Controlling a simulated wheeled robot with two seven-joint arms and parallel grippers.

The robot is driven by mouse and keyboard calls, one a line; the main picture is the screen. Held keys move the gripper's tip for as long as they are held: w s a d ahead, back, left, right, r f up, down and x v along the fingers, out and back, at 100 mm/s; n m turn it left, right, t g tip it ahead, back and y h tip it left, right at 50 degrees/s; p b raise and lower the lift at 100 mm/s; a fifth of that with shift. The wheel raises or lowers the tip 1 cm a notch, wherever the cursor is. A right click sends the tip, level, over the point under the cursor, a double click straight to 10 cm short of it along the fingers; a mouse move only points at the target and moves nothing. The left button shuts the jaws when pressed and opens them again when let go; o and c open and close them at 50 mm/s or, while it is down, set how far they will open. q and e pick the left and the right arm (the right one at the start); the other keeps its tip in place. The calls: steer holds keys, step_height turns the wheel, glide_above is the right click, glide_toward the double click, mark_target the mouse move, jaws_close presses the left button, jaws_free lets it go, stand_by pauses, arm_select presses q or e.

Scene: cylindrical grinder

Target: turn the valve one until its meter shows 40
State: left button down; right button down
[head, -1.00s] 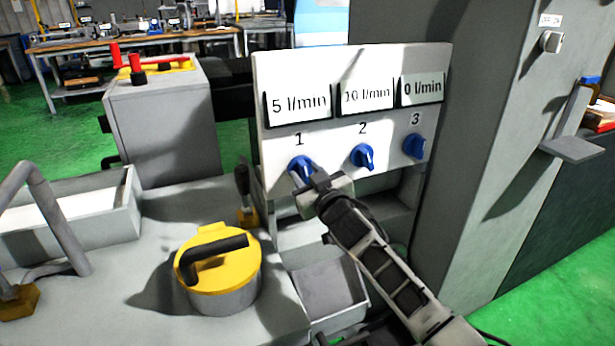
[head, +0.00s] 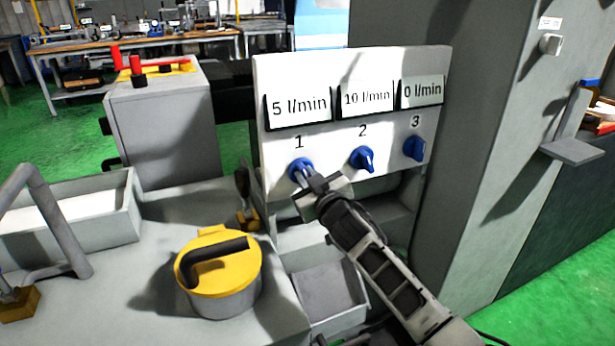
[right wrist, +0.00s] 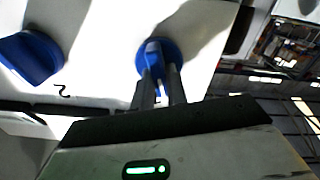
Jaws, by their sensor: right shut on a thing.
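The blue valve one (head: 299,167) sits on the white panel (head: 400,66) under the number 1. Its meter (head: 299,106) above it reads 5 l/min. My right gripper (head: 306,178) reaches in from the lower right with its fingers at valve one. In the right wrist view the two fingers (right wrist: 159,90) are closed around the ridge of the blue knob (right wrist: 155,52). Part of the knob is hidden by the fingers. My left gripper is not in view.
Valve two (head: 362,159) under a 10 l/min meter (head: 367,97) and valve three (head: 414,148) under a 0 l/min meter (head: 420,91) are to the right on the panel. A yellow-lidded pot (head: 222,268) and a dark lever (head: 243,186) stand at the left.

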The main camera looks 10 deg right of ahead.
arm_select(q)
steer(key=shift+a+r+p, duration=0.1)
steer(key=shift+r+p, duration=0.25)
steer(key=shift+p, duration=0.7)
arm_select(e)
steer(key=n, duration=1.4)
steer(key=f+n, duration=0.1)
steer(key=n, duration=0.5)
steer(key=shift+a+n, duration=0.15)
steer(key=shift+n, duration=0.25)
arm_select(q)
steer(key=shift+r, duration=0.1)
arm_select(e)
steer(key=c, duration=1.4)
jaws_free()
steer(key=shift+s, duration=0.15)
